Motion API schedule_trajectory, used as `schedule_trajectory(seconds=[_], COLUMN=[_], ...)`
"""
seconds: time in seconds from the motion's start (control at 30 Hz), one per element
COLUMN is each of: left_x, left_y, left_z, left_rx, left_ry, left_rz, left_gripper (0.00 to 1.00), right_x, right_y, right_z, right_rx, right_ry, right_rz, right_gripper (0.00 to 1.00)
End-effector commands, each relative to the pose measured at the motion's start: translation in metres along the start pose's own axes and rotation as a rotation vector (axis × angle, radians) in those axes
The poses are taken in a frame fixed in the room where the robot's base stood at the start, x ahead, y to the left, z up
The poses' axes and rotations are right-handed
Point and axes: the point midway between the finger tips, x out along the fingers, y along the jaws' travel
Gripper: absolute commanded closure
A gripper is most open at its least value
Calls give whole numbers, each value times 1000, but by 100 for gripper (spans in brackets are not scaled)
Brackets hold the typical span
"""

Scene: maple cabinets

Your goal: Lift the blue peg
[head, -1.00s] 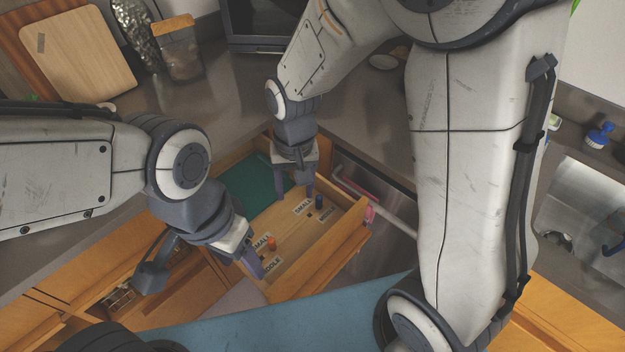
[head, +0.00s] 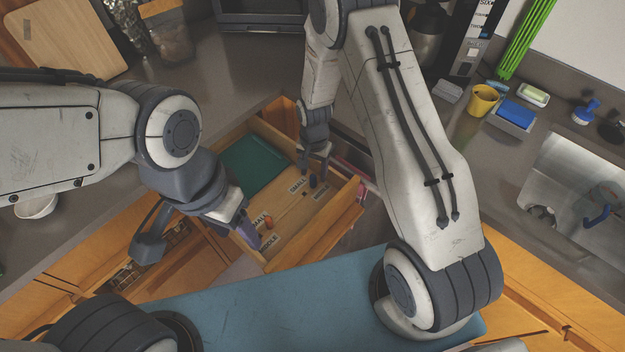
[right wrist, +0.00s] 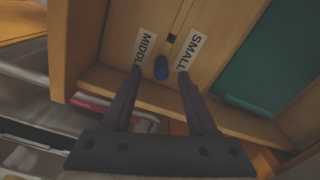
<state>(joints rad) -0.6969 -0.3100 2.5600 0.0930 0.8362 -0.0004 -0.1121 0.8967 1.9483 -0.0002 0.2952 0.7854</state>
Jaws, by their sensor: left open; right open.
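The blue peg (head: 312,182) stands in the open wooden drawer (head: 335,215), by the labels SMALL and MIDDLE. In the right wrist view the blue peg (right wrist: 161,67) lies between and just beyond the fingertips of my right gripper (right wrist: 159,72), which is open and empty. In the head view my right gripper (head: 315,165) is close above the peg. An orange peg (head: 269,222) stands by the near pair of labels. My left gripper (head: 250,228) is open at the drawer's left side, near the orange peg.
A green mat (head: 252,163) covers the drawer's far left part. A small dark square (right wrist: 172,38) shows between the labels. Drawer walls stand close around the right gripper. A yellow cup (head: 483,100) is on the counter to the right.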

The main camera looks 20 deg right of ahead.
Motion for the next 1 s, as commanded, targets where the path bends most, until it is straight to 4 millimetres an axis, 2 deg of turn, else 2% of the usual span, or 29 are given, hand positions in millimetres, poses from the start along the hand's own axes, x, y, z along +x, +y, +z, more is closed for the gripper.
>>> schedule_trajectory(seconds=[0.1, 0.3, 0.57, 0.67, 0.7, 0.73, 1.0], left_x=[-10, -13, -13, -13, -13, -13, -13], left_y=[1, 1, 1, 1, 1, 1, 1], left_z=[-1, -1, -1, -1, -1, -1, -1], left_rx=[0, 0, 0, 0, 0, 0, 0], left_ry=[0, 0, 0, 0, 0, 0, 0], left_rz=[0, 0, 0, 0, 0, 0, 0], left_gripper=[43, 43, 43, 43, 43, 43, 43], right_x=[15, 37, 39, 39, 39, 39, 39], right_y=[-1, -1, -2, -2, -2, -2, -2], right_z=[1, 1, 0, 1, 1, 1, 1], right_rx=[-1, 0, -1, -1, -1, -1, -1], right_ry=[-4, -2, 0, -1, -1, -1, -1], right_rz=[4, 2, 0, 1, 1, 1, 1], right_gripper=[41, 41, 41, 76, 91, 100, 100])
